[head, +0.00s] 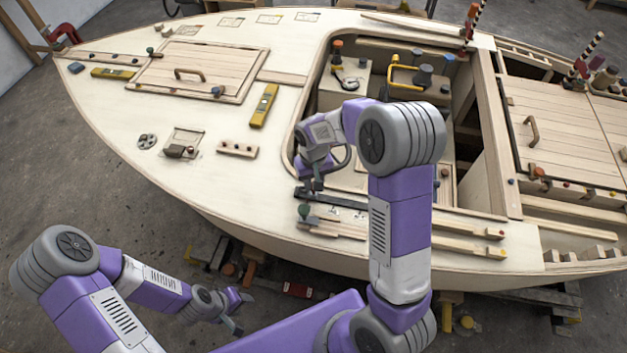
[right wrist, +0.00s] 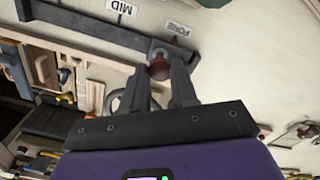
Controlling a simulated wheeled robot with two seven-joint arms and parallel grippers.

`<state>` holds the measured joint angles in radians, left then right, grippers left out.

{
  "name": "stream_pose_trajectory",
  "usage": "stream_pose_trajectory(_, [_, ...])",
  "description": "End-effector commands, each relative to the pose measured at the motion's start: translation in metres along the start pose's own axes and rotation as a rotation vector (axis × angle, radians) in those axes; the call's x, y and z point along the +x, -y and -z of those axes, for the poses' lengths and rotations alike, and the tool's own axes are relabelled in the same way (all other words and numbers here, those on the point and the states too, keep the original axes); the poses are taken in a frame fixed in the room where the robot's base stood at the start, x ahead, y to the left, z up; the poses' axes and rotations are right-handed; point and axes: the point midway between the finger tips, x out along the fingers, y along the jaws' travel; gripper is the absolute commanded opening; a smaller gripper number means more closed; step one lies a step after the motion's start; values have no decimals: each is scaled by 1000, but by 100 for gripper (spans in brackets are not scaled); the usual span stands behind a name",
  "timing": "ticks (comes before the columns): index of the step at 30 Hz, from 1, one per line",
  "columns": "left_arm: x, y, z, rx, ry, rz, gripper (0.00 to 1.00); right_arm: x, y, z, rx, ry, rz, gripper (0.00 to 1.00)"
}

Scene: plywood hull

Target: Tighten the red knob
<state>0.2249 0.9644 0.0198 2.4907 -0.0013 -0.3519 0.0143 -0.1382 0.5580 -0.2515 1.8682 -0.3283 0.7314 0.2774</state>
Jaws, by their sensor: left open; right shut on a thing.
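The red knob (right wrist: 159,70) shows dark red in the right wrist view, at the end of a dark bar (right wrist: 100,32) beside a label reading FORE (right wrist: 178,31). My right gripper (right wrist: 160,73) is shut on the knob, one finger on each side. In the head view my right gripper (head: 317,186) reaches down to the dark bar (head: 355,204) on the deck's near side, and the knob cannot be made out there. My left gripper (head: 242,314) is open and empty, low beside the hull, away from the knob.
A label reading MID (right wrist: 121,7) is farther along the bar. The plywood deck (head: 225,185) bears a yellow level (head: 264,105), a wooden strip with pegs (head: 238,149) and a hatch (head: 215,62). An open cockpit with a yellow handle (head: 398,75) lies beyond my right arm.

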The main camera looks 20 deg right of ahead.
Motion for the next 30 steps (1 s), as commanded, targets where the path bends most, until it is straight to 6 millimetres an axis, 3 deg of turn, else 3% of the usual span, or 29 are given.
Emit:
stream_pose_trajectory(18, [-14, -5, -1, 0, 0, 0, 43, -3, 0, 2, 554, -5, 2, 0])
stream_pose_trajectory(30, [-20, -8, -1, 0, 0, 0, 43, -3, 0, 2, 748, -7, 4, 0])
